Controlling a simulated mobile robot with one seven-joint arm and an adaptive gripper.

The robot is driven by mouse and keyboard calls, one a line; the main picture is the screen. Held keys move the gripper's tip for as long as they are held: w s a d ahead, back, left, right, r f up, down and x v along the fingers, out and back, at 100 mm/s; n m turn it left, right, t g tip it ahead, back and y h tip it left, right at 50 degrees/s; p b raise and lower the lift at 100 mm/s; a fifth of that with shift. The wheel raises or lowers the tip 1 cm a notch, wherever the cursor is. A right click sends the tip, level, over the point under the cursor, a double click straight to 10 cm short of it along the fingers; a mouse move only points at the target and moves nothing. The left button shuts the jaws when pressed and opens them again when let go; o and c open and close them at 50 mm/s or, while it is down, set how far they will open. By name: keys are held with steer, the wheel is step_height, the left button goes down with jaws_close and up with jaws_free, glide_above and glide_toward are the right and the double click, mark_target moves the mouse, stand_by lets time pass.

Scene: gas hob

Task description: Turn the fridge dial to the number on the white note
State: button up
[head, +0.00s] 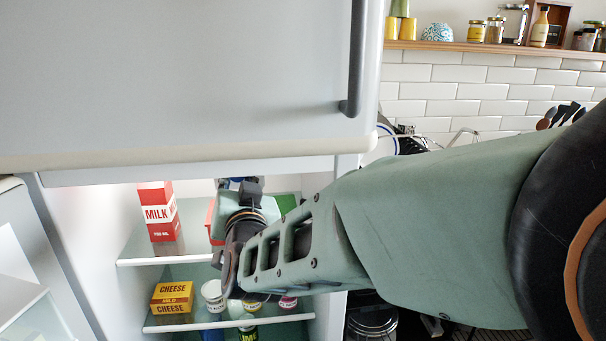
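The fridge's lower compartment stands open in the head view, with its pale inner wall (95,225) lit. No dial and no white note can be made out; my arm covers part of the compartment. My gripper (240,184) is inside the upper part of the opening, near the compartment's ceiling. Only a dark bit of it shows beyond my wrist, so its fingers and what they may touch are hidden.
A milk carton (160,212) stands on the upper glass shelf (150,262). A cheese box (172,298) and small pots (213,293) are on the lower shelf. The open fridge door (25,270) is at left. The closed upper door (180,80) hangs above my arm.

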steer(key=shift+r+n+g+h+p, duration=0.15)
steer(key=shift+n+h+p, duration=0.2)
steer(key=shift+n+p, duration=1.7)
steer(key=shift+r+n+g+h+p, duration=0.15)
steer(key=shift+n+h+p, duration=0.2)
steer(key=shift+n+p, duration=1.7)
steer(key=shift+n+b, duration=0.6)
steer(key=shift+n, duration=0.1)
steer(key=o, duration=1.2)
steer(key=shift+f, duration=0.1)
steer(key=shift+c, duration=0.2)
steer(key=shift+f+b, duration=0.15)
steer(key=shift+b, duration=0.15)
